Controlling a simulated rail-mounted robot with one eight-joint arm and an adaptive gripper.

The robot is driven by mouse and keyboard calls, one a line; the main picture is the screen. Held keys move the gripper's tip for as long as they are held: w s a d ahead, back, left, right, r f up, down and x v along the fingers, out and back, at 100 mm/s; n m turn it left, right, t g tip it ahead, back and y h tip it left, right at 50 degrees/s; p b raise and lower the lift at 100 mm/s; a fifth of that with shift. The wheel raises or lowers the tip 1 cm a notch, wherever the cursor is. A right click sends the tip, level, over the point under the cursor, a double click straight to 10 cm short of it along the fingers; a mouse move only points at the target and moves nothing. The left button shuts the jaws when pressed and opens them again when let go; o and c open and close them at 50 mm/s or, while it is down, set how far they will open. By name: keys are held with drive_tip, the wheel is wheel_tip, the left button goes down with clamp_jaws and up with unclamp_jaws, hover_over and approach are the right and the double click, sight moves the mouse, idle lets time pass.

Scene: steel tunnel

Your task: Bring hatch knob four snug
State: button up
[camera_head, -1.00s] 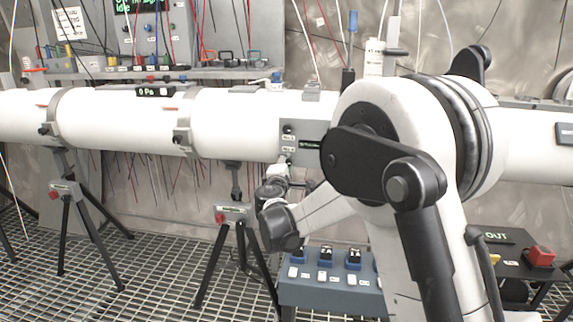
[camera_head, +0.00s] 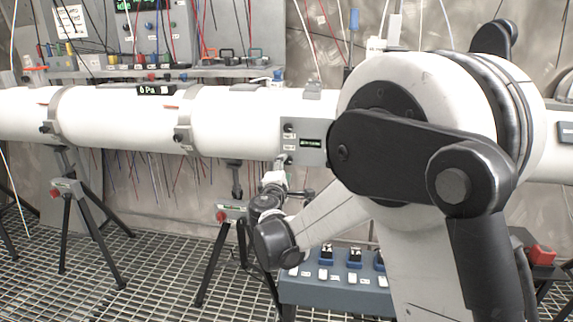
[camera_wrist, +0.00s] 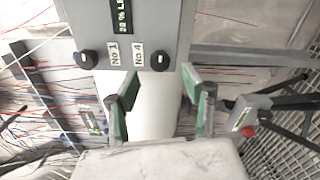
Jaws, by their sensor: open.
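The grey hatch panel (camera_wrist: 130,15) fills the top of the wrist view, with a dark knob (camera_wrist: 160,62) beside the label "No 4" and another dark knob (camera_wrist: 87,58) beside "No 1". My gripper (camera_wrist: 159,82) is open and empty. Its two green-padded fingers stand apart below the panel, with the No 4 knob ahead of the gap between them. I cannot tell the exact distance to the knob. In the head view the panel (camera_head: 315,153) sits on the white tube, and my gripper (camera_head: 274,178) is just below its left side.
The white tube (camera_head: 235,125) runs across the head view, held by tripods (camera_head: 78,215). A grey box with several switches (camera_head: 340,290) stands below my arm. A shelf of tools and leads (camera_head: 190,70) is behind the tube. Part of the tube is hidden behind my arm.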

drive_tip(key=s, duration=0.6)
drive_tip(key=shift+s+a, duration=0.35)
drive_tip(key=shift+a, duration=0.05)
drive_tip(key=s+d+r+m+g+h+p, duration=0.1)
drive_tip(key=s+d+r+m+g, duration=0.2)
drive_tip(key=d, duration=0.4)
drive_tip(key=s+d+r+m+g+h+p, duration=0.1)
drive_tip(key=s+d+r+m+p, duration=0.15)
drive_tip(key=s+d, duration=0.35)
drive_tip(key=s+d+r+m+g+p, duration=0.1)
drive_tip(key=s+d+r+m+g, duration=0.2)
drive_tip(key=d, duration=0.5)
drive_tip(key=s+d+m+g+y+p, duration=0.1)
drive_tip(key=s+m, duration=0.2)
drive_tip(key=s, duration=0.5)
drive_tip(key=s+d+f+m+g+y+p, duration=0.1)
drive_tip(key=s+m, duration=0.3)
drive_tip(key=s, duration=0.5)
drive_tip(key=s+d+m+g+y+p, duration=0.1)
drive_tip(key=s+d+m+y+p, duration=0.1)
drive_tip(key=s, duration=0.6)
drive_tip(key=shift+s+d+f+m+g+p, duration=0.25)
drive_tip(key=shift+d+f+m+g+p, duration=0.15)
drive_tip(key=shift+d+m, duration=0.25)
drive_tip(key=shift+w, duration=0.1)
